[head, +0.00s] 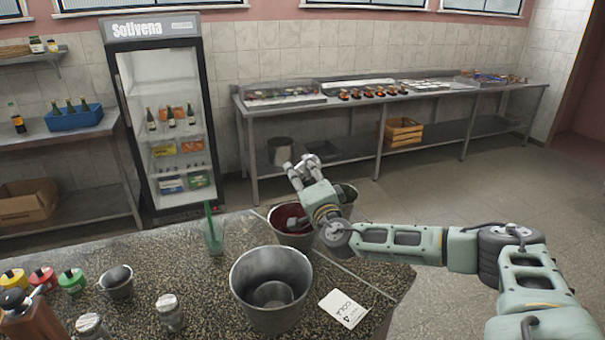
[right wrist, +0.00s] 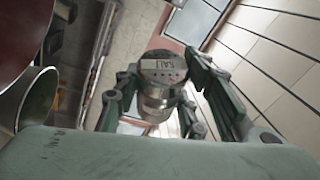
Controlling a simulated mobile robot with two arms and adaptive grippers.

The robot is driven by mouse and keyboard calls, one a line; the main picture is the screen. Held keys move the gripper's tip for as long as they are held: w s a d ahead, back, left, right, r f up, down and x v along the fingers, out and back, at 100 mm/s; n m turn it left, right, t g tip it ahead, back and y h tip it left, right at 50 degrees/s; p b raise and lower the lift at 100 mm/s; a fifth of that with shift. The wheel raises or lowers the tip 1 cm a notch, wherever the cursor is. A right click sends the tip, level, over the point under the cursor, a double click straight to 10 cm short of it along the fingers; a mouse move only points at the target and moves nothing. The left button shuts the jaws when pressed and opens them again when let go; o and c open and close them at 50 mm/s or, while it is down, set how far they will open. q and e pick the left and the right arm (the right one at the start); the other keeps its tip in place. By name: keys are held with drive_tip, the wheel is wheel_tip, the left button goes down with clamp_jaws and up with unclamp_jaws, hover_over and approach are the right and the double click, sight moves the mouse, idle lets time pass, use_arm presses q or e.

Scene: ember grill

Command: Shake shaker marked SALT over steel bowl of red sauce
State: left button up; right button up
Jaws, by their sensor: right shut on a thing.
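My right gripper (head: 304,168) is shut on a small metal shaker (right wrist: 160,82). In the right wrist view the word SALT shows on the shaker's holed top, which faces the camera, and the fingers stand on both sides of it. In the head view the shaker is hard to tell from the gripper. A steel bowl of red sauce (head: 281,215) stands at the counter's far edge, just below the gripper, partly hidden by my right wrist. Its red inside also shows at the left of the right wrist view (right wrist: 22,35). My left gripper is out of view.
A green-filled bowl (head: 349,193) adjoins the red one. A large empty steel pot (head: 270,305) and a white card (head: 343,309) are nearer.

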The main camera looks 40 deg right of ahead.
sight(303, 165)
wheel_tip(303, 165, up, 2)
drive_tip(key=shift+r+p, duration=0.2)
drive_tip(key=shift+p, duration=0.7)
drive_tip(key=shift+r+p, duration=0.15)
drive_tip(key=shift+p, duration=0.25)
drive_tip(key=m+g+p, duration=0.1)
drive_tip(key=m+p, duration=0.1)
drive_tip(key=p, duration=0.2)
drive_tip(key=r+m+g+p, duration=0.1)
drive_tip(key=m+p, duration=0.2)
drive_tip(key=shift+m+p, duration=0.3)
drive_tip(key=shift+p, duration=0.05)
drive_tip(key=shift+f+m+p, duration=0.1)
drive_tip(key=shift+m+p, duration=0.2)
drive_tip(key=shift+f+g, duration=0.15)
drive_tip(key=shift+g, duration=0.15)
drive_tip(key=shift+f, duration=0.15)
